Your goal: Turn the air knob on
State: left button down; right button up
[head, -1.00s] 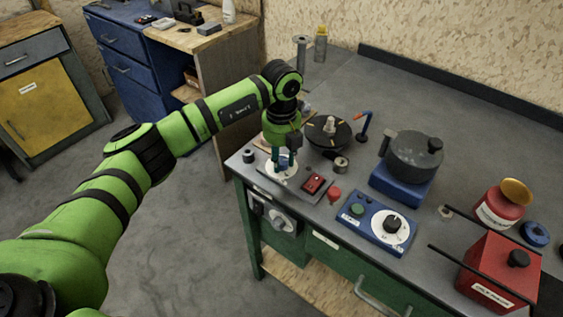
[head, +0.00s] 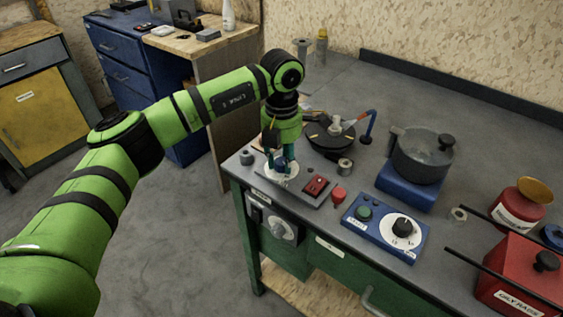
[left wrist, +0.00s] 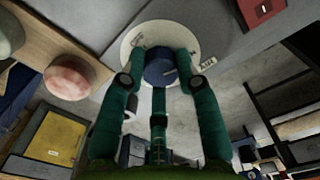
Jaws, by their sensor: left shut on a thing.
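The air knob is a dark blue round knob (left wrist: 160,68) on a white dial plate (left wrist: 136,34), with an AIR label beside it in the left wrist view. In the head view the dial (head: 283,176) is on a grey panel at the bench's front left corner. My left gripper (head: 281,166) points down over the dial. Its green fingers are closed around the knob, which is partly hidden behind them in the head view. How far the knob is turned cannot be made out. My right gripper is not in view.
A red rocker switch (head: 317,185) is right of the dial. A blue control box (head: 386,227), a grey pot (head: 421,155), and a red box (head: 518,283) with dark rods are farther right.

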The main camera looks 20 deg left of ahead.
aim_at(282, 161)
pick_arm(q)
jog(key=shift+f+m+b, duration=0.1)
jog(key=shift+m+b, duration=0.3)
jog(key=shift+m, duration=1.2)
jog(key=c, duration=0.9)
grip_release()
notch_tip(282, 161, up, 12)
